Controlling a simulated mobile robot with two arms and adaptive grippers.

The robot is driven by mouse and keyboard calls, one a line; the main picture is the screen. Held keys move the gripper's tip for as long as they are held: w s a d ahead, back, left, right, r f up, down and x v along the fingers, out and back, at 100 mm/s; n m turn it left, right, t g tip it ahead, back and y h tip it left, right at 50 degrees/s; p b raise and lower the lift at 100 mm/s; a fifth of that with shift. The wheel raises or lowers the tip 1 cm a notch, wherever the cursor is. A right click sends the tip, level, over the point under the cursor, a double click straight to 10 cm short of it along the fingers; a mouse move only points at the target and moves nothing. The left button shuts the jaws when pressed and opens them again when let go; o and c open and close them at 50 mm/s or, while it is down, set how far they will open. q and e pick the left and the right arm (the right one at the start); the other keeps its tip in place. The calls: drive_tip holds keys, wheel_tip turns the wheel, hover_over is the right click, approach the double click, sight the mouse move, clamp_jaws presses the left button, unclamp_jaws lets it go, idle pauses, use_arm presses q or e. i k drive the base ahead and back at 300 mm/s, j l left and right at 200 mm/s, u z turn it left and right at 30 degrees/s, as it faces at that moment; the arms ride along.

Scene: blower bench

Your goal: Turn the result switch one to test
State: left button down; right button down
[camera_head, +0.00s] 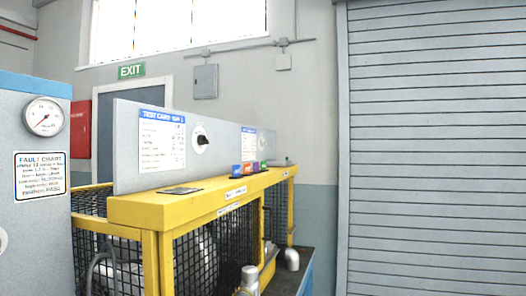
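A round switch with a black knob on a pale plate (201,140) sits on the upright grey panel (128,150), just right of a white test card (162,140) with a blue header. The knob's exact setting is too small to read. A second test card (249,144) is farther along the same panel; any switch beside it cannot be made out. Neither of my grippers is in view.
The panel stands on a yellow frame (150,208) with black mesh sides. Small coloured blocks (248,169) and a dark flat plate (180,191) lie on its top. Metal pipe ends (250,275) rise in front. A grey cabinet with a gauge (43,117) stands left.

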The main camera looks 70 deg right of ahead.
sight(202, 140)
drive_tip(key=l+z, duration=0.1)
drive_tip(key=z, duration=0.35)
drive_tip(key=l+z, duration=0.15)
drive_tip(key=z, duration=0.35)
drive_tip(key=l+z, duration=0.15)
drive_tip(key=z, duration=0.3)
drive_tip(key=l+z, duration=0.1)
drive_tip(key=z, duration=0.4)
drive_tip(key=u, duration=0.1)
